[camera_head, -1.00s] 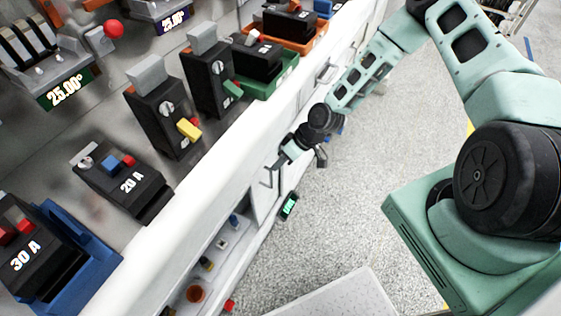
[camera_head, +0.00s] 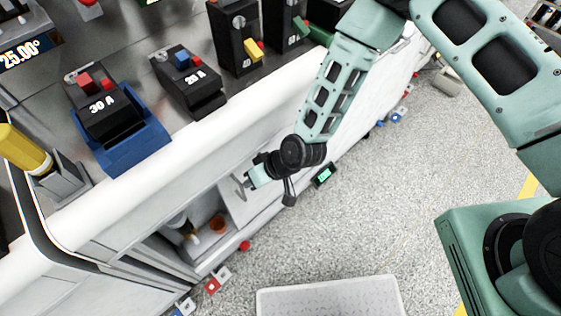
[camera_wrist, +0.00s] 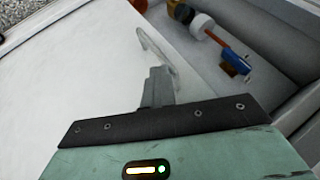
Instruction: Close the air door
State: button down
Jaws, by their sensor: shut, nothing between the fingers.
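A white cabinet door (camera_head: 254,208) with a thin bar handle (camera_head: 240,181) is on the counter front, beside an open compartment (camera_head: 196,262). In the wrist view the white door panel (camera_wrist: 85,85) fills the left, with its handle (camera_wrist: 155,48) ahead of my fingers. My gripper (camera_head: 252,181) is shut and empty at the handle in the head view; it also shows in the wrist view (camera_wrist: 158,75). The fingertips overlap the lower end of the handle in the picture; I cannot tell whether they touch it. The compartment's inside is partly seen.
A grey platform (camera_head: 330,297) lies at the bottom. Breakers, including a 30 A one (camera_head: 98,108), stand on the counter.

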jog(key=s+a+b, duration=0.1)
jog(key=s+a, duration=1.3)
jog(key=a, duration=0.4)
jog(key=shift+b, duration=0.35)
jog(key=shift+s+a, duration=0.15)
